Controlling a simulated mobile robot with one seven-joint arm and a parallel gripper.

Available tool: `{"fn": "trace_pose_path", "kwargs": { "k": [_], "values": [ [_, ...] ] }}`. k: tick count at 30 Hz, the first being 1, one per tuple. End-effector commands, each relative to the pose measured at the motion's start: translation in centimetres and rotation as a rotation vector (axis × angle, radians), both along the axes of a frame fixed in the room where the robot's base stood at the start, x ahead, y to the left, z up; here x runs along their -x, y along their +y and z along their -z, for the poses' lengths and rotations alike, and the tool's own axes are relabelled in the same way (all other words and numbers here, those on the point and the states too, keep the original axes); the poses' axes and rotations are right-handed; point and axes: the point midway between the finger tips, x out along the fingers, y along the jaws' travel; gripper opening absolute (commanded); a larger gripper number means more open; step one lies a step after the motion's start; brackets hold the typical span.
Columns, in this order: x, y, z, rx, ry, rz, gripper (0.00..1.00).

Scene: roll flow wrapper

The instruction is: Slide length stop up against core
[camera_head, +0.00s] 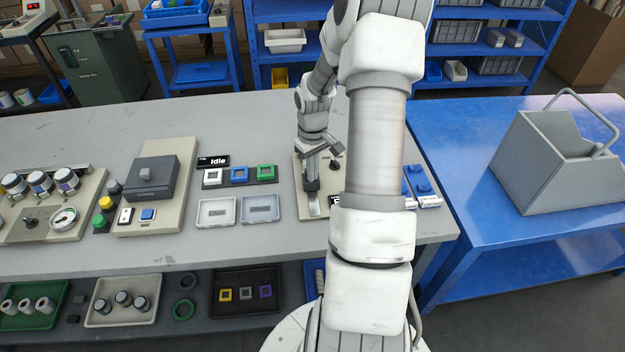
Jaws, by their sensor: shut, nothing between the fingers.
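My gripper (311,189) is shut and empty. It points down over a beige base plate (301,199) on the grey table. A small silver strip (314,208) lies on the plate just below my fingertips; I cannot tell if they touch anything. A black knob (335,164) stands on the plate to the right of my gripper. My own arm covers the right part of this plate. I cannot make out the length stop or the core for certain; they are hidden or too small.
Left of the plate are two shallow trays (215,225) and a row of white, blue and green square pieces (239,174). A grey block device (150,178) stands further left. A blue table (466,165) with a grey bin (540,185) is at right.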

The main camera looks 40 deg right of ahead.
Motion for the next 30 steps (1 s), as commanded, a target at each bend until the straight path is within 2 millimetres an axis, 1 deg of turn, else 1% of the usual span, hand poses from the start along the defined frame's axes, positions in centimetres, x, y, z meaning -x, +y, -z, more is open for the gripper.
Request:
{"fn": "trace_pose_path", "kwargs": {
  "k": [1,8,19,30],
  "values": [
    [0.0,0.0,-0.3,0.0,0.0,0.0,0.0],
    [0.0,0.0,-0.9,0.001,0.0,-0.001,0.0],
    [0.0,0.0,-4.4,0.001,-0.001,0.001,0.0],
    [0.0,0.0,-4.4,0.0,0.0,0.0,0.0]
  ]
}}
